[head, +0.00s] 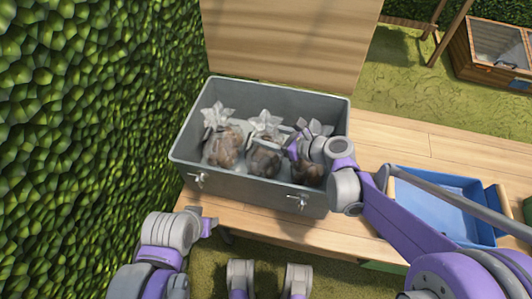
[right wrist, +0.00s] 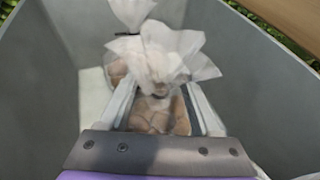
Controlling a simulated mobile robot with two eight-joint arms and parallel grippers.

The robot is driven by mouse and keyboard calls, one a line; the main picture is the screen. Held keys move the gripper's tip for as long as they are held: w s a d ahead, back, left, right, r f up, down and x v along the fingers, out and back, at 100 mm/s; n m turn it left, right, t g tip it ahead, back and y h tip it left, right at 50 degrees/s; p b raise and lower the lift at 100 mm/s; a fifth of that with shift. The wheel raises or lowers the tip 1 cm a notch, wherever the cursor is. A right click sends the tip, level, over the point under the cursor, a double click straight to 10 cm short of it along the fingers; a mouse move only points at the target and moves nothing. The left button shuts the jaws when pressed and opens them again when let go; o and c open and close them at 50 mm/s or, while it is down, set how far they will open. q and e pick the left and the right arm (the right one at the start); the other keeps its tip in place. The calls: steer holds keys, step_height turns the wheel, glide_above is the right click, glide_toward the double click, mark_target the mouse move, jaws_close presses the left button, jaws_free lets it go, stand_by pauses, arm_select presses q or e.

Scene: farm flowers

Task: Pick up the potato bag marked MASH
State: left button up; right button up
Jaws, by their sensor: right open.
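Three clear bags of brown potatoes with gathered, flared tops stand in a row in a grey metal box (head: 240,180): a left bag (head: 224,150), a middle bag (head: 264,158) and a right bag (head: 309,172). No MASH marking can be read on any of them. My right gripper (head: 298,150) reaches into the box at the right bag. In the right wrist view its open fingers (right wrist: 163,105) lie either side of a bag (right wrist: 160,65), below its flared top. My left gripper (head: 208,223) is outside the box, at its front left; its jaws are unclear.
The box stands on a wooden table (head: 400,140) with a wooden board (head: 290,45) upright behind it. A blue tray (head: 440,210) lies to the right, partly behind my right arm. A green hedge (head: 90,110) closes off the left side. The box walls surround my right gripper.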

steer(key=x, duration=0.4)
steer(key=shift+b, duration=0.35)
steer(key=shift+d, duration=0.1)
jaws_close()
stand_by(0.8)
